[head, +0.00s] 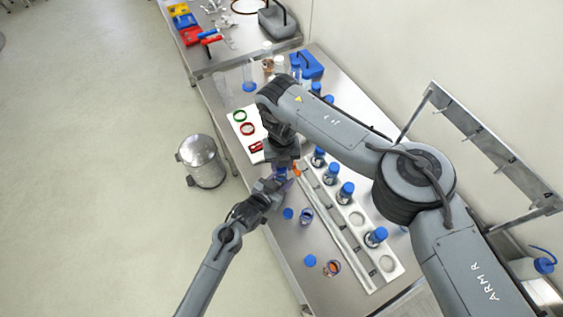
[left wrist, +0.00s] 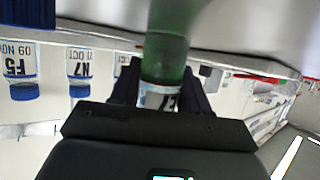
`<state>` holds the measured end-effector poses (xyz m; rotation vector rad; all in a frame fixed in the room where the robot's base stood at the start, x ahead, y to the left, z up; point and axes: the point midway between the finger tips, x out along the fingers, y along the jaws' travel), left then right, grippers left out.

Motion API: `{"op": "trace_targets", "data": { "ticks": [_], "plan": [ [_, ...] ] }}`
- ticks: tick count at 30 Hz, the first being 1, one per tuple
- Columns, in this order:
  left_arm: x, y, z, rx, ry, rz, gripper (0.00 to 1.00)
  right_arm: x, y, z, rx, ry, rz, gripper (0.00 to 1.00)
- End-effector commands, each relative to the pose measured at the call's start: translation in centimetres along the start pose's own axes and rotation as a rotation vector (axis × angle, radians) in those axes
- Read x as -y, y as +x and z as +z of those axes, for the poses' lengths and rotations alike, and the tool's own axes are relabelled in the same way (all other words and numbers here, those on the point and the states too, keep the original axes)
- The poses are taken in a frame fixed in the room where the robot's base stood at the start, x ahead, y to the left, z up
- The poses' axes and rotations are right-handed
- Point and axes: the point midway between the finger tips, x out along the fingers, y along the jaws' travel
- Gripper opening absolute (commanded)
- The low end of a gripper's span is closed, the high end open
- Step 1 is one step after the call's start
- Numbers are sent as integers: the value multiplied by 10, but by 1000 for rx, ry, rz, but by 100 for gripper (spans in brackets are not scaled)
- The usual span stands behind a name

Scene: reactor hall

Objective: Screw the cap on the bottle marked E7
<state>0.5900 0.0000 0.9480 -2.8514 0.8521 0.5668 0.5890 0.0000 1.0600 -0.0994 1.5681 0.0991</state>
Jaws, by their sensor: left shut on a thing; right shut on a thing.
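My left gripper (head: 279,182) is shut on a bottle with green in its body (left wrist: 166,58). Its label (left wrist: 158,97) is partly covered by the fingers; the part that shows appears to read E7. The left wrist picture is upside down, and the bottle's mouth is hidden behind the gripper. My right gripper (head: 283,165) is directly above the left one and shut on a small blue thing (head: 281,173), apparently the cap. The two grippers are close together over the bench. I cannot tell whether cap and bottle touch.
A white rack (head: 367,236) holds several blue-capped bottles (head: 345,193) and has empty holes. Loose blue caps (head: 288,213) (head: 309,261) and uncapped bottles (head: 306,216) (head: 333,268) are on the steel bench. A white board (head: 240,131) with coloured rings is behind. A metal bin (head: 202,162) stands left.

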Motion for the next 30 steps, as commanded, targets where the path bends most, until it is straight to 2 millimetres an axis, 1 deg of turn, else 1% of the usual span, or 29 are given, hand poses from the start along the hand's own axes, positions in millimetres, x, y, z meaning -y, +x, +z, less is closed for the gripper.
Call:
{"op": "trace_targets", "data": {
  "ticks": [5, 13, 30],
  "plan": [
    [0, 0, 0, 1, 0, 0, 0, 0, 4, 0, -1, 0, 0, 8],
    [0, 0, 0, 1, 0, 0, 0, 0, 17, 0, 0, 1, 0, 8],
    [0, 0, 0, 1, 0, 0, 0, 0, 18, 0, 0, 0, 0, 8]
  ]
}}
